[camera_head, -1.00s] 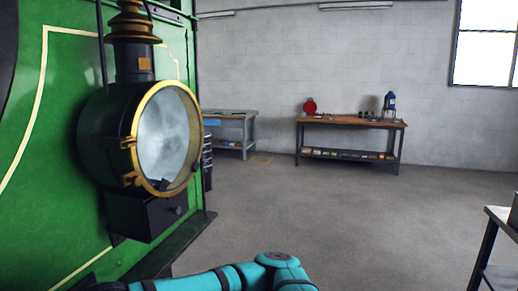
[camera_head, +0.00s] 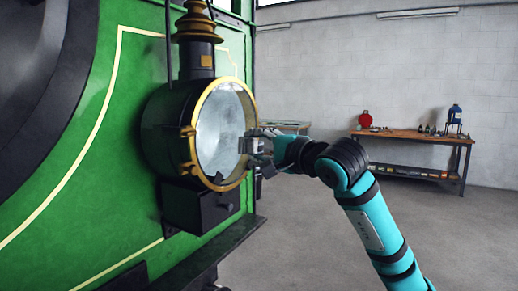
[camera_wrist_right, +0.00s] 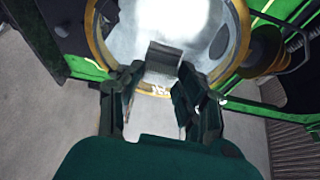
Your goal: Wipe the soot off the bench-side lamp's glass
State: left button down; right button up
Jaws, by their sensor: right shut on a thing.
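The lamp has a black round body (camera_head: 163,132), a brass rim and a round glass (camera_head: 218,125). In the right wrist view the glass (camera_wrist_right: 150,25) shows bright in the middle and greyer around. My right gripper (camera_head: 256,146) is in front of the right part of the glass. It is shut on a small grey pad (camera_wrist_right: 163,57), held between its fingers at the lower part of the glass. I cannot tell whether the pad touches the glass. My left gripper is out of view.
The green tram front (camera_head: 95,150) fills the left, with a black ledge (camera_head: 215,250) below the lamp. A wooden workbench (camera_head: 415,136) with tools stands at the back wall. The grey floor between is clear.

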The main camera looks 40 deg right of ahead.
aim_at(240, 143)
jog(key=shift+d+r, duration=0.1)
jog(key=shift+r, duration=0.1)
jog(key=shift+w+r+p, duration=0.1)
jog(key=shift+w+p, duration=0.15)
jog(key=shift+p, duration=0.1)
jog(key=w, duration=0.1)
jog(key=w+a+p, duration=0.1)
jog(key=w+p, duration=0.1)
jog(key=shift+w+a, duration=0.25)
jog(key=shift+a, duration=0.1)
jog(key=shift+w+a+p, duration=0.3)
jog(key=shift+w+p, duration=0.05)
jog(key=shift+w, duration=0.4)
jog(key=shift+w+a+p, duration=0.35)
jog(key=shift+w, duration=0.5)
